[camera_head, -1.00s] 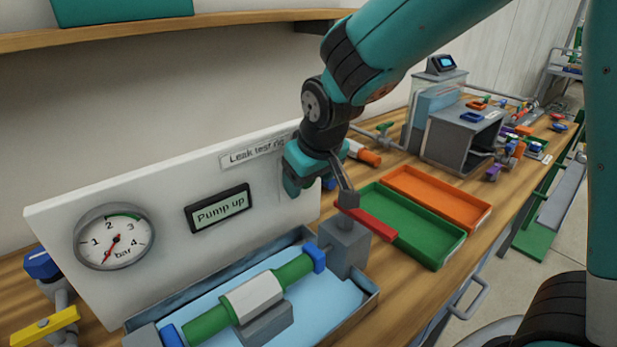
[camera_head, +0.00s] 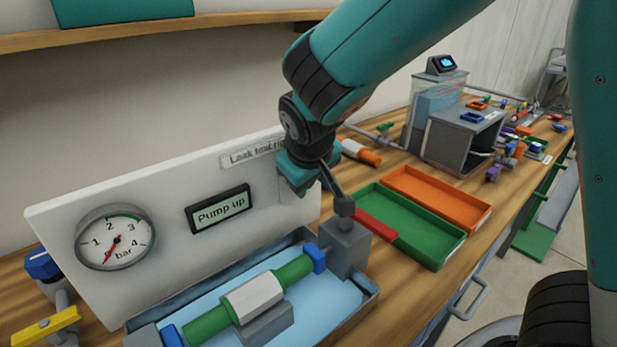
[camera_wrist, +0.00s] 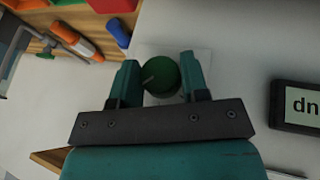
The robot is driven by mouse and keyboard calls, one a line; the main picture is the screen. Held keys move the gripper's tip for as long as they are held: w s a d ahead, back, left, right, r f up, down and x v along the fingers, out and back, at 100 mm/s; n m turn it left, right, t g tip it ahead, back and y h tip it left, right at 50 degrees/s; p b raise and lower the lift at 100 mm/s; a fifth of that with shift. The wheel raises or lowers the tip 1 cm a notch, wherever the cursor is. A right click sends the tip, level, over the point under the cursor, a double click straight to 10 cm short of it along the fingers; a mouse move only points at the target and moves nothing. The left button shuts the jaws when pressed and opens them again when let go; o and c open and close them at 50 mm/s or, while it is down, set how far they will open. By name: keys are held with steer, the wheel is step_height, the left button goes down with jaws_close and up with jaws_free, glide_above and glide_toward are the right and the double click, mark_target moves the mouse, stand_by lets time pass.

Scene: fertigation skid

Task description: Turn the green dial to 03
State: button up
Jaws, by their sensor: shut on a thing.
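The green dial (camera_wrist: 161,76) is a round knob with a pale line on its face, on the white panel (camera_wrist: 232,45). In the wrist view the line points towards the left finger. My gripper (camera_wrist: 161,80) is shut on the dial, one finger on each side. I cannot read any numbers around the dial. In the head view my gripper (camera_head: 298,175) is at the right end of the panel, below the "Leak test rig" label, and it hides the dial.
A gauge (camera_head: 114,238) and a "Pump up" display (camera_head: 219,208) are on the panel. A blue tray (camera_head: 365,300) with a green pipe lies in front. A green tray (camera_head: 455,246) and an orange tray (camera_head: 478,213) are to the right.

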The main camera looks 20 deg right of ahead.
steer(key=shift+a+f+n+t+h, duration=0.1)
steer(key=shift+n+t+h, duration=0.4)
steer(key=shift+h, duration=0.85)
steer(key=shift+a+f+n+t+h, duration=0.15)
steer(key=shift+t+h, duration=0.55)
steer(key=shift+h, duration=0.6)
steer(key=shift+d+n+t+h, duration=0.1)
steer(key=shift+n+t+h, duration=0.4)
steer(key=shift+h, duration=0.85)
steer(key=o, duration=0.9)
steer(key=shift+s+a, duration=0.1)
steer(key=p+v, duration=0.3)
steer(key=v, duration=0.2)
steer(key=p+v, duration=0.3)
steer(key=v, duration=0.3)
steer(key=p+v, duration=0.2)
steer(key=v, duration=0.4)
steer(key=shift+s+a+f+p, duration=0.15)
steer(key=shift+s+f+p, duration=0.05)
steer(key=shift+p, duration=0.2)
